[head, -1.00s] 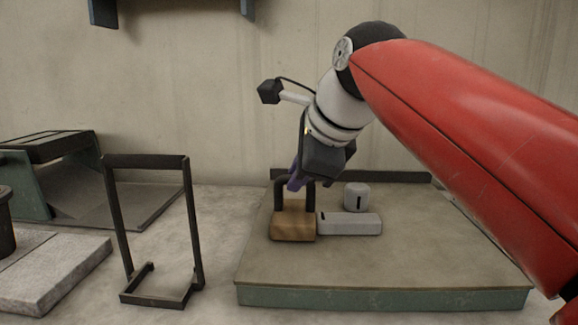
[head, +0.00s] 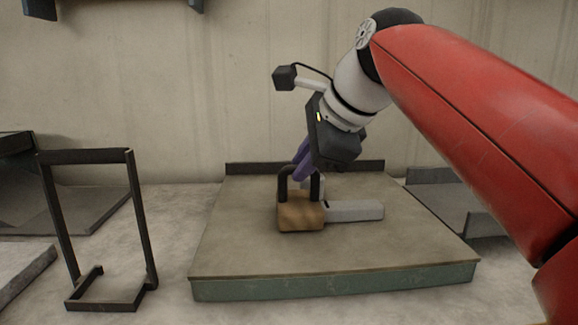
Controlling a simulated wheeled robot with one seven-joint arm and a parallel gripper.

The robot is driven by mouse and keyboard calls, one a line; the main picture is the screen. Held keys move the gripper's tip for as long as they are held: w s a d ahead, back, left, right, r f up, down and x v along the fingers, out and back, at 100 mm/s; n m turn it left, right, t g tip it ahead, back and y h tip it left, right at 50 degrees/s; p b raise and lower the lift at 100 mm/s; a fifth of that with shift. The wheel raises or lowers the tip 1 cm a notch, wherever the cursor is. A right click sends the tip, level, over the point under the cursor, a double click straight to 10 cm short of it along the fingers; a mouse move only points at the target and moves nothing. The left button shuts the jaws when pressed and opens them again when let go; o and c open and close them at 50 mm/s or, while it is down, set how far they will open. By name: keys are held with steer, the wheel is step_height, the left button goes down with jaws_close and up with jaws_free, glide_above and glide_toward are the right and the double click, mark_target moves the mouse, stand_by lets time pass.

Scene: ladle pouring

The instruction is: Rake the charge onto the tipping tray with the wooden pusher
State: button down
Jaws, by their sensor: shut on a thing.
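The wooden pusher (head: 301,217), a tan block with a black loop handle, stands on the raised board in the head view. My gripper (head: 302,168), with purple fingers, comes down from the upper right and is shut on the handle. A light grey bar (head: 357,211) with a dark slot lies flat right of the block, its left end at the block's side. A grey rounded piece (head: 319,187) shows only partly behind the handle and my gripper. Which tray is the tipping tray is unclear; a dark shallow tray (head: 440,192) sits beyond the board's right side.
The board (head: 245,245) has green edges and a low dark fence along its back; its front and left are bare. A dark upright frame (head: 98,157) stands left of it. A grey slab (head: 22,272) and another dark tray (head: 75,215) are farther left.

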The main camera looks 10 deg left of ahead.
steer(key=shift+w+d+p, duration=0.4)
steer(key=shift+w+d, duration=1.75)
steer(key=shift+d, duration=5.3)
steer(key=shift+w+d+p, duration=0.35)
steer(key=shift+w+d, duration=1.8)
steer(key=shift+d, duration=5.3)
step_height(320, 180, up, 7)
steer(key=a, duration=0.2)
steer(key=shift+s+a, duration=0.4)
